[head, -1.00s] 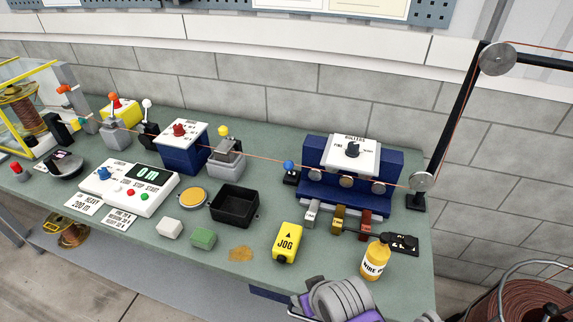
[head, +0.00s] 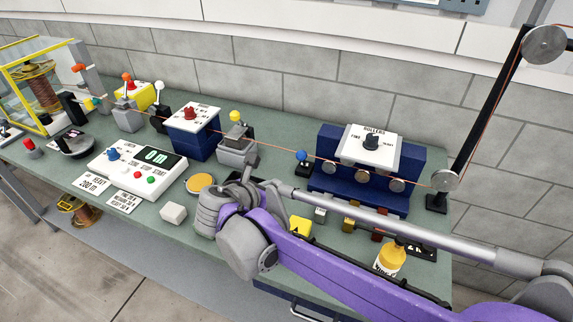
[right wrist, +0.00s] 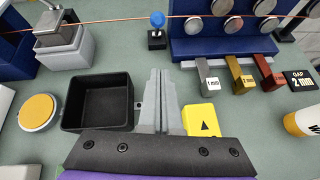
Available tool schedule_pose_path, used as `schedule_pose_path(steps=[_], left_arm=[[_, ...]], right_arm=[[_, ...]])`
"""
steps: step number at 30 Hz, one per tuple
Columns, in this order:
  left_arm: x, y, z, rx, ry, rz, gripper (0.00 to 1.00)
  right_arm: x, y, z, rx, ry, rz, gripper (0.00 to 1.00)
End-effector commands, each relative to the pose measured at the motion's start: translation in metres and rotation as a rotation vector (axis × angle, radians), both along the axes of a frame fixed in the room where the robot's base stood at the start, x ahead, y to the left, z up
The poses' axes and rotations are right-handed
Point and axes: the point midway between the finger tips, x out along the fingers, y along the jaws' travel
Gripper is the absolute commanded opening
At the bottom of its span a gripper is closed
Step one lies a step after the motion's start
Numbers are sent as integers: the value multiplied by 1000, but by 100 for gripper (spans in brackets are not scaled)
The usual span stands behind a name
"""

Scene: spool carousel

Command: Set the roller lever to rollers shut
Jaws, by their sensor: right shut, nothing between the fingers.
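The roller lever (head: 302,162) has a blue ball on a dark base. It stands left of the dark blue roller unit (head: 327,140) and looks about upright. In the right wrist view the lever (right wrist: 157,20) is beyond my fingertips, and a gap shows between them. My right gripper (head: 251,163) reaches in from the right over the bench, left of the lever and nearer the front. In the right wrist view its fingers (right wrist: 158,74) are together and empty. My left gripper is in neither view now.
A copper wire (right wrist: 120,17) runs past the lever through the rollers (head: 362,177). The black tray (right wrist: 70,104) and yellow jog box (right wrist: 200,120) lie under my gripper. Gauge blocks (right wrist: 243,78) stand before the roller unit.

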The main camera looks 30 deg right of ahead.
Motion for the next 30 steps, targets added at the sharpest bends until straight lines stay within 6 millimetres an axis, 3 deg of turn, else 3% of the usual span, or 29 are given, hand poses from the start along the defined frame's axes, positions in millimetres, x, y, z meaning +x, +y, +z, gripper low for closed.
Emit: schedule_pose_path(steps=[16,30], left_arm=[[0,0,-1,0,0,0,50],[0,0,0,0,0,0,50]], right_arm=[[9,-3,0,-47,24,25,0],[54,-68,-45,-47,24,21,0]])
